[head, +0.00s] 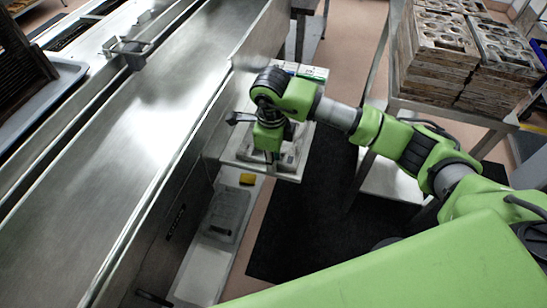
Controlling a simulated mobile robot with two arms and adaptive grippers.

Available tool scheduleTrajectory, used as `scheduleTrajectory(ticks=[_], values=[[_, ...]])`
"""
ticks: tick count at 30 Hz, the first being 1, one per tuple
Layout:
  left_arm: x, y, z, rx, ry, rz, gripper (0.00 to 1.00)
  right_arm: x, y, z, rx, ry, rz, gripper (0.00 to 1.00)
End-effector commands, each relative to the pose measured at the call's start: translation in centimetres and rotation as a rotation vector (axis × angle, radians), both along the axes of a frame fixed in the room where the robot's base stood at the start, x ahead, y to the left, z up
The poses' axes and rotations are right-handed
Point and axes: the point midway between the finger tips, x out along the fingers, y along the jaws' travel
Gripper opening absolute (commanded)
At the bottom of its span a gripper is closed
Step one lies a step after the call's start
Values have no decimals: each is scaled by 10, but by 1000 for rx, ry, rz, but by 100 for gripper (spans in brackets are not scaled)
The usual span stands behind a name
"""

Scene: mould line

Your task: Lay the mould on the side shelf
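The side shelf (284,175) is a small pale ledge on the right flank of the steel line, near the picture's middle. My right arm reaches in from the right, and its gripper (270,154) points down over this shelf. A pale grey piece (291,154), perhaps the mould, shows on the shelf beside the gripper, mostly covered by the wrist. The fingertips are hidden, so I cannot tell whether they hold it. Stacked moulds (440,45) with round hollows and brown sides stand at the upper right. My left gripper is out of view.
The long steel line (150,120) fills the left, with a grey tray (60,95) beyond it. A metal cart (480,118) carries the stacks. A yellow item (247,179) and a grey box (226,215) lie below the shelf. A black mat (300,225) covers the floor.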

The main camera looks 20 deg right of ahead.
Motion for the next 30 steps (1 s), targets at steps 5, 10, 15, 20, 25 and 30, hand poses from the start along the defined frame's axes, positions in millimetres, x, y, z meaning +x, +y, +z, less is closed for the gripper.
scheduleTrajectory(ticks=[5,10,15,20,25,30], values=[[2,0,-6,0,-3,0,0,1,1,20,1,-5,2,21],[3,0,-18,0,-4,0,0,-1,2,56,0,-9,1,21],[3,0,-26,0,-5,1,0,-4,4,91,1,-6,0,21],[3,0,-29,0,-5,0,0,-6,5,112,1,-3,0,21],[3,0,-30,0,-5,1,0,-7,5,121,1,-1,0,21],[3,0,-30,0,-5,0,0,-8,5,121,1,1,0,21]])
